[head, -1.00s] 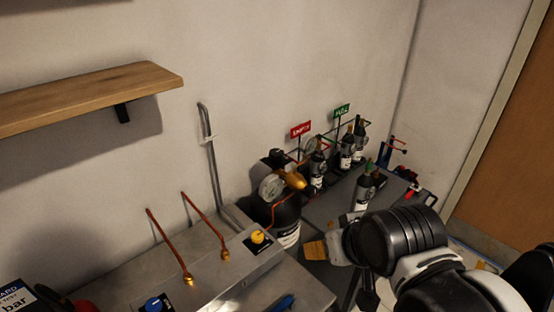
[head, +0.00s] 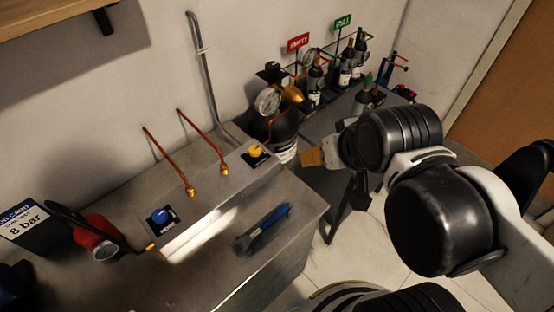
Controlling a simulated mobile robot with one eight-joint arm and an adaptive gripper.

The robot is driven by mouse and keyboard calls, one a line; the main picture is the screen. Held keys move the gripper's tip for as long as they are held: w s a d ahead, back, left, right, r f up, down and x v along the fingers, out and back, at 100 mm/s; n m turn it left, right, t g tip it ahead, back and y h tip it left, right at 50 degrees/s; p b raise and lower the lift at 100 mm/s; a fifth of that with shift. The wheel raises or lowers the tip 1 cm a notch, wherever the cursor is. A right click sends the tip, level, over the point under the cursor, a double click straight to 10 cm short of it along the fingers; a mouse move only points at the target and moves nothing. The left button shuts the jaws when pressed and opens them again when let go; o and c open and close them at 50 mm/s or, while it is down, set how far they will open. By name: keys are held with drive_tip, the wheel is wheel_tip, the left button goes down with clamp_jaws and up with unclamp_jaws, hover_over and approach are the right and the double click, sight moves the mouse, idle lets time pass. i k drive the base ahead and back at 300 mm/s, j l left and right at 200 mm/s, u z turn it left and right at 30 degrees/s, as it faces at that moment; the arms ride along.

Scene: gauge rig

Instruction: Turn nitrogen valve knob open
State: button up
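A metal valve box on the bench carries a yellow knob (head: 256,151) at its far end and a blue knob (head: 161,216) at its near end. Their labels are too small to read, so I cannot tell which is nitrogen. A black cylinder (head: 286,134) with a round gauge (head: 267,101) and a brass fitting (head: 291,93) stands behind the box. My gripper (head: 312,157) is right of the yellow knob in the picture and apart from it. Only its tan tip and grey side show; whether it is open is unclear.
A blue-handled tool (head: 265,225) lies on the bench (head: 290,205). A red object with a gauge (head: 99,238) and an "8 bar" card (head: 28,223) are at left. Copper pipes (head: 169,163) rise from the box. Small bottles (head: 345,68) stand behind, by "EMPTY" and "FULL" signs.

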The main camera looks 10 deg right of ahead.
sight(272, 67)
drive_tip(key=i+l+z, duration=0.25)
drive_tip(key=i+l, duration=0.5)
drive_tip(key=l, duration=0.1)
